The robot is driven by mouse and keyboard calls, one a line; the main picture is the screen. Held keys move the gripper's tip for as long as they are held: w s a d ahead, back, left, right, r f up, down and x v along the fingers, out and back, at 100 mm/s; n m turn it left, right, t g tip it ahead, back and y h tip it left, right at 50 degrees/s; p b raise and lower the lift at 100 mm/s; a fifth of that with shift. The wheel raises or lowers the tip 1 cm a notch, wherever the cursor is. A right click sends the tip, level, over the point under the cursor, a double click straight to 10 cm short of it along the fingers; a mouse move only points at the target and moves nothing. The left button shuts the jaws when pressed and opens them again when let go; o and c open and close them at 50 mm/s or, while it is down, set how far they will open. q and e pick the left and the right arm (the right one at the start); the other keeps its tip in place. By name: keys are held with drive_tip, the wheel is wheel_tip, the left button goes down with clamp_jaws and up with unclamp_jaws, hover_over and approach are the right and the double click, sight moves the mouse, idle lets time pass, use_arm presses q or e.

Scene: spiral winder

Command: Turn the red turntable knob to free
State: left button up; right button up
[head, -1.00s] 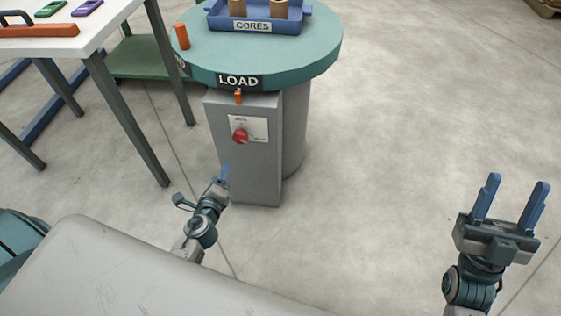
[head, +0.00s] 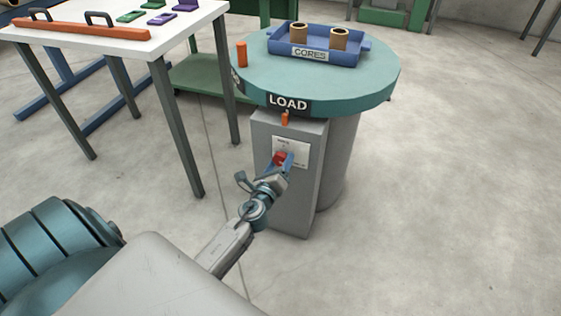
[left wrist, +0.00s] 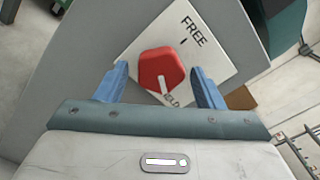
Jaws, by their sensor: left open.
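The red turntable knob (left wrist: 160,74) sits on a white label plate (left wrist: 199,36) in the left wrist view. Its white pointer mark points toward the partly covered lower word, which seems to read "HELD", away from "FREE". The knob also shows in the head view (head: 279,158), on the grey pedestal (head: 290,205) below the LOAD sign. My left gripper (left wrist: 160,80) is open, with one blue finger on each side of the knob. A gap shows between each finger and the knob in the left wrist view. My right gripper is out of view.
The green turntable (head: 370,90) above carries a blue CORES tray (head: 345,60) with two brown cores. An orange post (head: 242,54) stands on its rim, and an orange tab (head: 285,118) sits under the LOAD sign. A white table (head: 100,45) stands left. Floor at right is clear.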

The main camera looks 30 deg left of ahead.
use_arm(q)
drive_tip(key=shift+w+a, duration=0.15)
drive_tip(key=shift+w, duration=0.3)
drive_tip(key=shift+c, duration=0.2)
drive_tip(key=c, duration=0.9)
